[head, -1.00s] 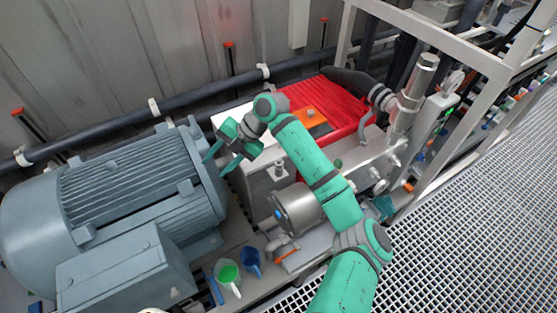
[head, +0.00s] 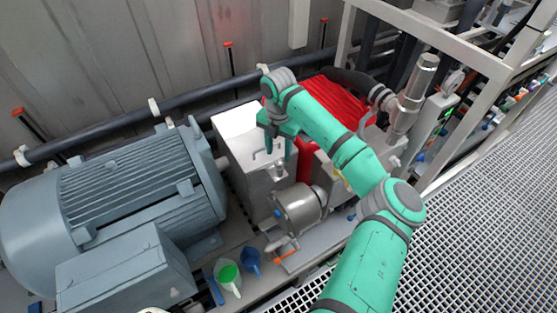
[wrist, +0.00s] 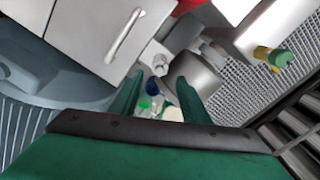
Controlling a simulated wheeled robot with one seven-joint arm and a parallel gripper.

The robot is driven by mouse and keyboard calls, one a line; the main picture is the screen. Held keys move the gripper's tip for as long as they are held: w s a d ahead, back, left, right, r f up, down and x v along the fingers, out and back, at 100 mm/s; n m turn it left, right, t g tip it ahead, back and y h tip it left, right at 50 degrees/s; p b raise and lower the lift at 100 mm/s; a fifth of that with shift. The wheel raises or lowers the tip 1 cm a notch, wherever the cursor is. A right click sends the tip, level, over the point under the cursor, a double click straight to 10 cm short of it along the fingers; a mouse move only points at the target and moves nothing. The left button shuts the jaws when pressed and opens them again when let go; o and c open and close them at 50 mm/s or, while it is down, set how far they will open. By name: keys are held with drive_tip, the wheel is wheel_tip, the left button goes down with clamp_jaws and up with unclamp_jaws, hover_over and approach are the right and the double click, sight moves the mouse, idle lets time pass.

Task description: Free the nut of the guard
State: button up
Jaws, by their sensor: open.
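The guard (head: 238,128) is a pale metal box beside the motor. Its handle shows in the wrist view, where the guard (wrist: 88,28) fills the upper left. A grey nut-like fitting (head: 278,173) sticks out at the guard's right side. It also shows in the wrist view as a light fitting (wrist: 155,58), just beyond the fingertips. My gripper (head: 279,150) is open, points down and hangs above this fitting, apart from it. In the wrist view the gap between the fingers (wrist: 158,86) holds nothing.
The big grey motor (head: 135,185) stands at the left. A red ribbed cover (head: 345,100) is behind my arm. A green cup (head: 228,273) and a blue cup (head: 250,257) stand in front.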

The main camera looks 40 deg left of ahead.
sight(278, 164)
wheel_tip(278, 164, down, 4)
drive_tip(key=shift+d+f, duration=0.15)
drive_tip(key=shift+f, duration=0.3)
drive_tip(key=shift+s+a, duration=0.2)
drive_tip(key=shift+a, duration=0.1)
drive_tip(key=shift+w+d, duration=0.1)
drive_tip(key=c, duration=1.1)
